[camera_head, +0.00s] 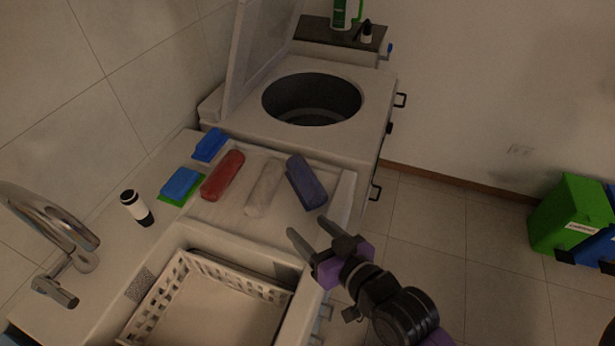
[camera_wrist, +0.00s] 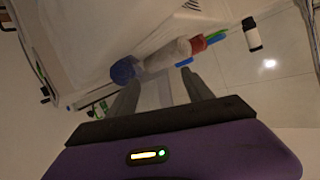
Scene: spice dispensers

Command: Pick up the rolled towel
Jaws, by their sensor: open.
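Three rolled towels lie side by side on the white counter: a red one (camera_head: 223,175), a whitish one (camera_head: 264,188) and a dark blue one (camera_head: 306,182). In the wrist view the blue towel (camera_wrist: 124,70), the whitish towel (camera_wrist: 166,56) and the red towel (camera_wrist: 198,44) line up beyond my fingers. My gripper (camera_head: 308,229) is open and empty, near the counter's right edge, on the near side of the blue towel and apart from the towels. Its two fingers (camera_wrist: 160,92) point toward the blue and whitish towels in the wrist view.
A white basket (camera_head: 170,283) sits in the sink in front of the towels, beside a faucet (camera_head: 50,230). Blue sponges (camera_head: 181,183) and a black-and-white bottle (camera_head: 137,208) stand left. Behind is an open top-loading washer (camera_head: 375,88). Green and blue bins (camera_head: 568,212) stand far right.

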